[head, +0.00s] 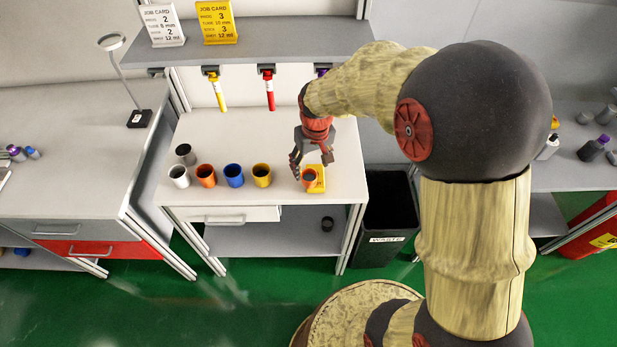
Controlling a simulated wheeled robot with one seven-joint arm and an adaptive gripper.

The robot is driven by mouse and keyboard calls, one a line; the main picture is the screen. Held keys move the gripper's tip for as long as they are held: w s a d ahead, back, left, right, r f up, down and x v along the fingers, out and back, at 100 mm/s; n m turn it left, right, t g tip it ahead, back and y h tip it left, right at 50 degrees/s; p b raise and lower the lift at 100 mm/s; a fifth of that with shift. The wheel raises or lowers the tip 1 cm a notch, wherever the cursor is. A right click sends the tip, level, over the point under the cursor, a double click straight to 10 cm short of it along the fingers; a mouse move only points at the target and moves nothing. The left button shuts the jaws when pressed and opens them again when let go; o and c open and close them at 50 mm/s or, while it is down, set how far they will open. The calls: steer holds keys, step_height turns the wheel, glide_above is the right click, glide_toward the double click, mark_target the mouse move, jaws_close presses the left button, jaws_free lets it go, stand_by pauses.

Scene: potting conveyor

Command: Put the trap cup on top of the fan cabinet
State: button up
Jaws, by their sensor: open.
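My gripper (311,164) is open and points down over the right part of the white bench, with its fingers above and around an orange-red cup (309,178). That cup is on a small yellow stand (319,187). I cannot tell whether the fingers touch the cup. More cups stand left on the bench: dark grey (185,154), white (179,176), orange (206,175), blue (233,175) and yellow (262,175). A small dark cup (327,224) sits on the shelf below. I cannot tell which one is the trap cup. I cannot make out a fan cabinet.
A grey upper shelf (290,45) holds two job cards and has yellow and red tools hanging under it. A black waste bin (390,215) stands right of the bench. A desk lamp (113,42) is on the left bench. The bench (240,130) is clear behind the cups.

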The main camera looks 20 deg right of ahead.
mark_target(309, 176)
steer(key=f, duration=0.2)
steer(key=f+b, duration=0.1)
steer(key=f, duration=0.3)
steer(key=shift+w+a+b, duration=0.2)
steer(key=shift+a+b, duration=0.05)
steer(key=shift+b, duration=0.15)
steer(key=shift+r, duration=0.1)
steer(key=shift+c, duration=1.3)
steer(key=c, duration=0.7)
steer(key=shift+c, duration=0.9)
steer(key=shift+r, duration=0.15)
